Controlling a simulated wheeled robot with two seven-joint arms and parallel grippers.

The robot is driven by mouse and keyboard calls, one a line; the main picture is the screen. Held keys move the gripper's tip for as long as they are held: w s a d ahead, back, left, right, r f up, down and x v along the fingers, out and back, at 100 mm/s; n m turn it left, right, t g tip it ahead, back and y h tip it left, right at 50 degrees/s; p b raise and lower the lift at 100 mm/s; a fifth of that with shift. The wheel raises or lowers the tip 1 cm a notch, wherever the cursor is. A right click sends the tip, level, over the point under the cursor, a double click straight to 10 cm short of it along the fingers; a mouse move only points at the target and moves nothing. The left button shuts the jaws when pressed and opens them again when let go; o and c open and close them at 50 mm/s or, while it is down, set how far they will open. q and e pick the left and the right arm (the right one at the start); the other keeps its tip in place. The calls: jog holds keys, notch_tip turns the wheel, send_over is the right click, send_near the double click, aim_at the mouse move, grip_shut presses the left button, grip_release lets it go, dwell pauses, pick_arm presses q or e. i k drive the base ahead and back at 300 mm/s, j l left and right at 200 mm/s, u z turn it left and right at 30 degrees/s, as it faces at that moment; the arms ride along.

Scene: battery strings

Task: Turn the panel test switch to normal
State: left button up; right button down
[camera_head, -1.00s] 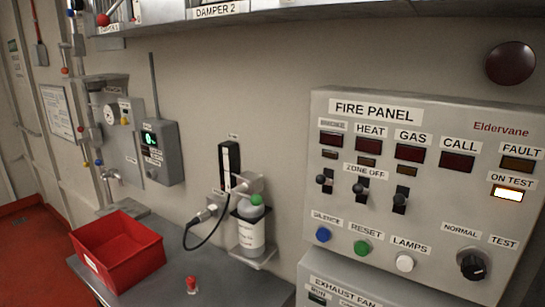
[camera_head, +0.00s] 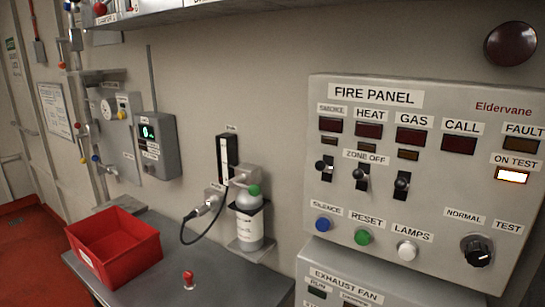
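The fire panel (camera_head: 440,180) is a grey box on the wall at the right. Its test switch (camera_head: 477,251) is a black rotary knob at the lower right, between the labels NORMAL (camera_head: 465,216) and TEST (camera_head: 508,227). The knob's pale mark points toward the right, on the TEST side. The ON TEST lamp (camera_head: 511,175) is lit bright white-orange. Neither of my grippers is in view, and nothing covers the knob.
Blue, green and white buttons and several zone toggles sit left of the knob. An exhaust fan panel (camera_head: 345,291) is below. A red bin (camera_head: 115,247) and a small red object (camera_head: 188,280) are on the grey bench. A bottle (camera_head: 247,222) hangs on the wall.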

aim_at(478, 254)
jog(key=z, duration=1.25)
